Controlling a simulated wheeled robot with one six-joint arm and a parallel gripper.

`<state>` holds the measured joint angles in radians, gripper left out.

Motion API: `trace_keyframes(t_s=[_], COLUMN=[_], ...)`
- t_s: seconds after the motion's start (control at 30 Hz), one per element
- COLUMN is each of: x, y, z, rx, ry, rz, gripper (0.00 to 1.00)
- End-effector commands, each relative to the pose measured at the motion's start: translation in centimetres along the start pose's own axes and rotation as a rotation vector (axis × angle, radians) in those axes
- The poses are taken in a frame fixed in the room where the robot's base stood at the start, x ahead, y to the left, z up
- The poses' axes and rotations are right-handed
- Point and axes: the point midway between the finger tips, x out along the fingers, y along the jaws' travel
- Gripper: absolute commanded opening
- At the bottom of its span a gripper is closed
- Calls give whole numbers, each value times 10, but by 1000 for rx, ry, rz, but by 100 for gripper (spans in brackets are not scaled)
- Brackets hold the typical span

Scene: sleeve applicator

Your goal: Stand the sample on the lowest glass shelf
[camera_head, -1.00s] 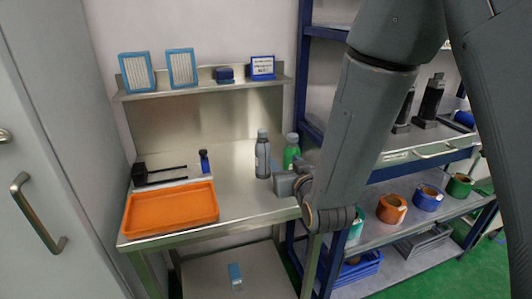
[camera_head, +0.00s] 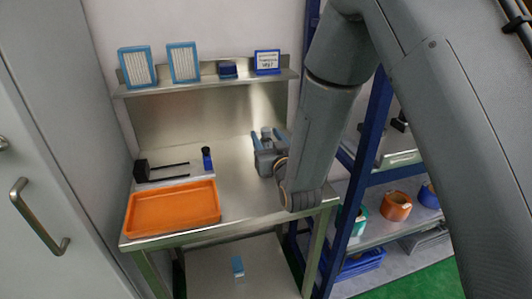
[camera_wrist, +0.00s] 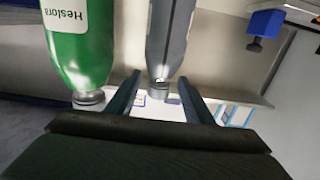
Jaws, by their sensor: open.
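No glass shelf shows in these views, and nothing is marked as the sample. A grey bottle (camera_wrist: 168,40) stands on the steel bench; its top (camera_head: 266,132) shows between my fingers in the head view. My gripper (camera_head: 268,140) is open, its two fingers pointing at the grey bottle, one on each side of its cap end in the wrist view (camera_wrist: 160,84). I cannot tell whether they touch it. A green bottle (camera_wrist: 78,45) with a white label is left of the fingers in the wrist view. In the head view my arm hides it.
An orange tray (camera_head: 130,222), a black tool (camera_head: 142,171) and a small blue bottle (camera_head: 206,158) are on the bench (camera_head: 240,190). Filters (camera_head: 137,68) stand on the ledge above. A small blue-and-white item (camera_head: 237,265) is on the lower shelf. Blue racking (camera_head: 360,160) stands right.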

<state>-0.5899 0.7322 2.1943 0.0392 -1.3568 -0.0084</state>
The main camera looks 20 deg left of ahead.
Motion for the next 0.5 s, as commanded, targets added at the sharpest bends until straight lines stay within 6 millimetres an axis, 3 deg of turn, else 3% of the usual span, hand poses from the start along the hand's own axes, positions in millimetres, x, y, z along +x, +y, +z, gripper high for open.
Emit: trace_keyframes(t_s=[0.33,0.5], x=[10,10], y=[2,2], z=[1,1], rx=[0,0], ry=[-2,-2], rz=[2,2], gripper=[47,20])
